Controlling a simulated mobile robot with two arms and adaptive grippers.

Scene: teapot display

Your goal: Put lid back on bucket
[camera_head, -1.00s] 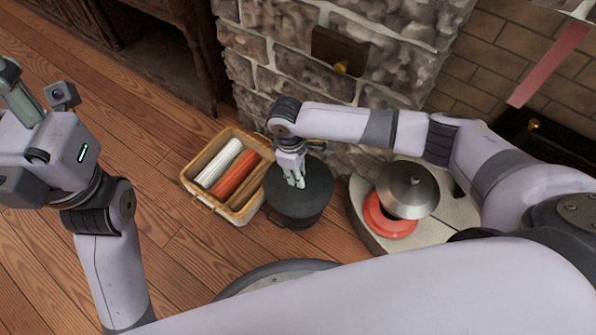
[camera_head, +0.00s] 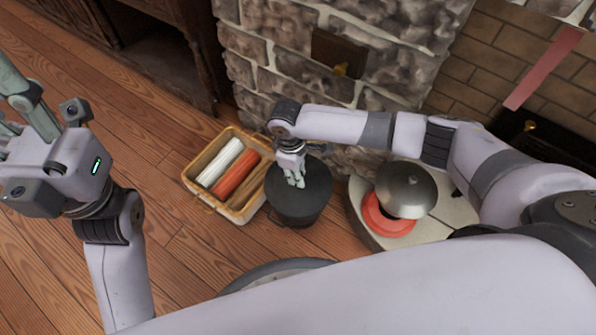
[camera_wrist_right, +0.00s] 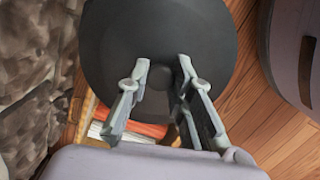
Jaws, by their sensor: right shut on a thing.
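The black lid (camera_head: 315,184) lies over the top of the black bucket (camera_head: 298,219), which stands on the wood floor. The two are so dark that I cannot tell whether the lid is fully seated. My right gripper (camera_head: 295,182) is above the lid and shut on it at the middle. In the right wrist view the gripper (camera_wrist_right: 160,66) has its fingers on both sides of the lid's centre, and the round lid (camera_wrist_right: 205,38) fills the top. My left gripper (camera_head: 12,105) is raised at the left edge, away from the bucket, its fingertips partly cut off.
A wicker basket (camera_head: 240,212) with white and red rolls stands close left of the bucket. A grey domed pot lid (camera_head: 406,188) and a red ring (camera_head: 384,218) are on a stone ledge (camera_head: 436,222) at right. A stone wall (camera_head: 285,70) rises behind. Floor at left is clear.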

